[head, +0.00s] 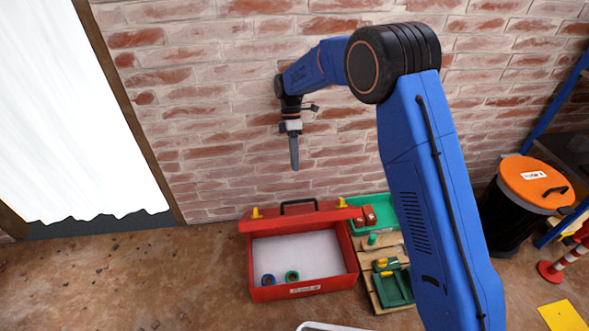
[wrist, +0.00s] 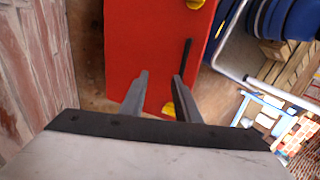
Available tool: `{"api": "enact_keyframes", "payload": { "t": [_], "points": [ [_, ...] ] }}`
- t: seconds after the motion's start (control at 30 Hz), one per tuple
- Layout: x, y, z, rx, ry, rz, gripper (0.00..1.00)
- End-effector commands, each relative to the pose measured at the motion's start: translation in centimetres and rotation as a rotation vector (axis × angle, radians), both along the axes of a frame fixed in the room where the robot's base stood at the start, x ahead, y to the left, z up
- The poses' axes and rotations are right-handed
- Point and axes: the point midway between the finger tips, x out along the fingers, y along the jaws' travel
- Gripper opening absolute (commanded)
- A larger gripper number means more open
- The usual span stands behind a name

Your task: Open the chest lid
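The red chest (head: 255,272) stands on the floor near the brick wall. Its lid (head: 300,219) is swung up at the back, with a black handle and two yellow latches, and the pale inside shows. A blue ring (head: 268,280) and a green ring (head: 292,276) lie in it. My gripper (head: 295,165) points down above the lid, apart from it in the head view. In the wrist view my gripper (wrist: 158,76) has its fingers apart with nothing between them. The red lid (wrist: 130,40) and its black handle (wrist: 187,60) show beyond the fingers.
A wooden pallet (head: 362,262) with green trays (head: 395,290) stands right of the chest. A black bin with an orange lid (head: 535,183) stands further right, beside a red-and-white post (head: 565,262). The brick wall (head: 220,120) is close behind. The floor at left is clear.

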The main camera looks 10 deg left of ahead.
Motion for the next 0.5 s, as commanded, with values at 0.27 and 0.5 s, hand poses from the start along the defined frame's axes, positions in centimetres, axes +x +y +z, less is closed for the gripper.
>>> {"api": "enact_keyframes", "payload": {
  "t": [0.27, 0.5],
  "points": [
    [0.0, 0.0, 3.4, 0.0, 0.0, 0.0, 0.29],
    [0.0, 0.0, 4.0, -0.001, 0.001, 0.0, 0.29]
  ]
}}
